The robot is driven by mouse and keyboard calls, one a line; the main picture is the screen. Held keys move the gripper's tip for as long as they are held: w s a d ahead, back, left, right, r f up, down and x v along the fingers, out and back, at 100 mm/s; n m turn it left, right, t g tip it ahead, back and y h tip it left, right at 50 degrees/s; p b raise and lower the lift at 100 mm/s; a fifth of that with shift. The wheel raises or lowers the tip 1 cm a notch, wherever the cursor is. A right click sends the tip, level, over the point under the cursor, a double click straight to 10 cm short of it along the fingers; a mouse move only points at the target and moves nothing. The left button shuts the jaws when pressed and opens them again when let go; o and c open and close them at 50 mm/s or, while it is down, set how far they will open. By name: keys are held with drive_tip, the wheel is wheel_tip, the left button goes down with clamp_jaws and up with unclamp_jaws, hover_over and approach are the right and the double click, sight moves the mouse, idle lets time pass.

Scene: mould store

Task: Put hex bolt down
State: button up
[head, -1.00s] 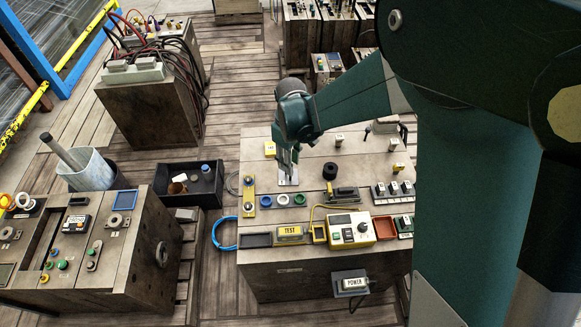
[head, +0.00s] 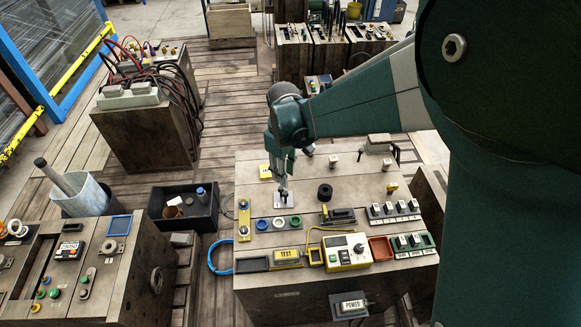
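My gripper (head: 283,187) points down over the wooden bench block (head: 350,189), with its fingertips just above or at a small pale plate (head: 291,203). A small dark shape shows at the fingertips against the plate. It is too small to tell whether it is the hex bolt or part of the fingers. I cannot make out the gap between the fingers or whether they touch anything.
Green and white rings (head: 295,220) lie in front of the plate. A black cylinder (head: 325,191) stands to its right. A yellow strip (head: 244,218) is at its left. A yellow meter box (head: 347,251) and a TEST box (head: 287,256) line the front edge.

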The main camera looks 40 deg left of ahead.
idle(0.6)
drive_tip(key=w+d+r+m+t+y, duration=0.1)
drive_tip(key=w+d+r+m, duration=0.2)
drive_tip(key=d+r, duration=0.55)
drive_tip(key=w+d+r+m+t, duration=0.1)
drive_tip(key=w+d+r+m, duration=0.25)
drive_tip(key=d, duration=1.05)
drive_tip(key=w+d+r+m+t+y, duration=0.1)
drive_tip(key=w+d+r+m, duration=0.15)
drive_tip(key=d+r, duration=0.65)
drive_tip(key=s+d+m+t, duration=0.1)
drive_tip(key=s+d+m, duration=0.2)
drive_tip(key=d, duration=0.8)
drive_tip(key=s+d+m+t+h, duration=0.1)
drive_tip(key=s+d+m, duration=0.2)
drive_tip(key=d, duration=0.7)
drive_tip(key=s+d+m+t+h, duration=0.1)
drive_tip(key=s+d+m+t, duration=0.1)
drive_tip(key=s+d, duration=0.4)
drive_tip(key=shift+d+m, duration=0.5)
drive_tip(key=shift+d, duration=2.35)
